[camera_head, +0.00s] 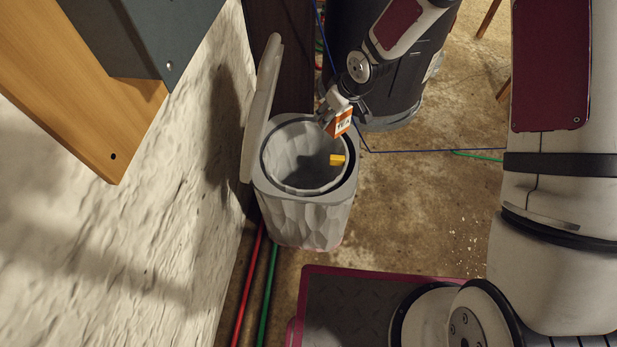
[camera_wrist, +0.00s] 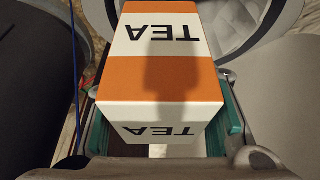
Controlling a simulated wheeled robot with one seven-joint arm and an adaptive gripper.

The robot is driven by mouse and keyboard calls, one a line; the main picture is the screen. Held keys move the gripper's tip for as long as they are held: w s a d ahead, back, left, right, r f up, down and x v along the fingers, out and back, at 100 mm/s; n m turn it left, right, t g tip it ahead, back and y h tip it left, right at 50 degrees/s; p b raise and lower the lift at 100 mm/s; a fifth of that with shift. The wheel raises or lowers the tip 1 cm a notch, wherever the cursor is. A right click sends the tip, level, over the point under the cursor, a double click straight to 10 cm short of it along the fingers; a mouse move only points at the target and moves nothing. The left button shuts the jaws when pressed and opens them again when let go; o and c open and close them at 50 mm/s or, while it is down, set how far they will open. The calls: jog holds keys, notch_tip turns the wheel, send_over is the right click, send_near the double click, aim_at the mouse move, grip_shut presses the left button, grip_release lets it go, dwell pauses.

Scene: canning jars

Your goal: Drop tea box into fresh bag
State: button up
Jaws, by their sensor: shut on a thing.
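The tea box (camera_head: 340,123) is orange and white with "TEA" on it. It is in my gripper (camera_head: 338,110), above the far right rim of the bin. In the wrist view the tea box (camera_wrist: 168,70) fills the middle, between the green pads of my gripper (camera_wrist: 160,135), which is shut on it. The grey faceted bin (camera_head: 300,217) stands by the wall with its lid (camera_head: 262,105) tipped up on the left. A light liner (camera_head: 285,155), which seems to be the bag, lines the bin, and its mouth is open. The liner also shows in the wrist view (camera_wrist: 235,30).
A small yellow block (camera_head: 337,159) shows inside the bin's mouth. A rough white wall (camera_head: 120,240) is close on the left, with a wooden shelf piece (camera_head: 75,90) above. Red and green hoses (camera_head: 268,295) run on the floor. Bare floor (camera_head: 420,215) lies right of the bin.

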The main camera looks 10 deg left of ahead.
jog(key=a+f+n+b, duration=0.1)
jog(key=a+f+b, duration=0.2)
jog(key=f+b, duration=0.3)
jog(key=a+f+n+b, duration=0.1)
jog(key=a+f+b, duration=0.2)
jog(key=f+b, duration=0.3)
notch_tip(320, 180, down, 5)
jog(key=shift+s+f+n+g+y, duration=0.1)
jog(key=shift+s+n+g+y, duration=0.2)
jog(key=shift+g+y, duration=0.1)
jog(key=o, duration=1.1)
jog(key=v, duration=1.2)
jog(key=shift+a, duration=0.1)
